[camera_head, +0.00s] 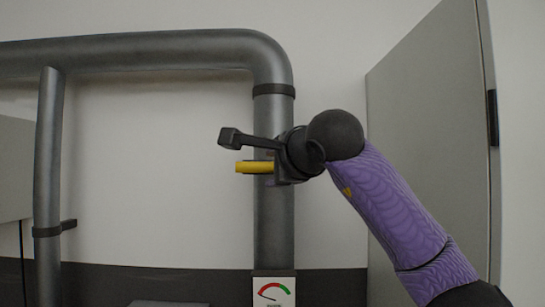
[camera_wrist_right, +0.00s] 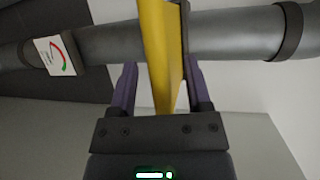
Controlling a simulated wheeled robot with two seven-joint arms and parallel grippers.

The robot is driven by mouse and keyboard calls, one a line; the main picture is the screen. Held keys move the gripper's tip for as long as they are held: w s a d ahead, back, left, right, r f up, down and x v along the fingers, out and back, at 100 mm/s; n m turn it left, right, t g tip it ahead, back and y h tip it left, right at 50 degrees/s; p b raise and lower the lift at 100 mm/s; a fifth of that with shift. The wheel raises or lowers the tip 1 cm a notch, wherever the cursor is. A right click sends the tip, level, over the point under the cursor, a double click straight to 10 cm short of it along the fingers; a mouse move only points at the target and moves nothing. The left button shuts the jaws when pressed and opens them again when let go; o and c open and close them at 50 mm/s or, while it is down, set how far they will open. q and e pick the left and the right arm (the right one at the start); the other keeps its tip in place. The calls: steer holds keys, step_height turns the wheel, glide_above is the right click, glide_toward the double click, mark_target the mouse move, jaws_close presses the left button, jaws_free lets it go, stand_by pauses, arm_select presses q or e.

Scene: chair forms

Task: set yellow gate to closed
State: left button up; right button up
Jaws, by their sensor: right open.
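The yellow gate handle (camera_head: 253,167) sticks out level to the left from the vertical grey pipe (camera_head: 274,225), crosswise to it. Its inner end is hidden behind my right gripper (camera_head: 272,172). In the right wrist view the yellow handle (camera_wrist_right: 165,50) runs across the pipe (camera_wrist_right: 220,38) and down between the two purple fingers of my right gripper (camera_wrist_right: 159,80). The fingers are open, one on each side of the handle, with a gap on both sides. My left gripper is not in view.
A gauge plate (camera_head: 273,291) sits low on the pipe, below the handle. A dark collar (camera_head: 273,90) rings the pipe above. A grey cabinet (camera_head: 425,130) stands at the right. A thinner pipe (camera_head: 48,190) stands at the left, with bare wall between.

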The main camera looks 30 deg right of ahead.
steer(key=shift+w+f, duration=0.1)
steer(key=shift+w, duration=0.3)
steer(key=shift+c, duration=0.3)
jaws_close()
stand_by(0.9)
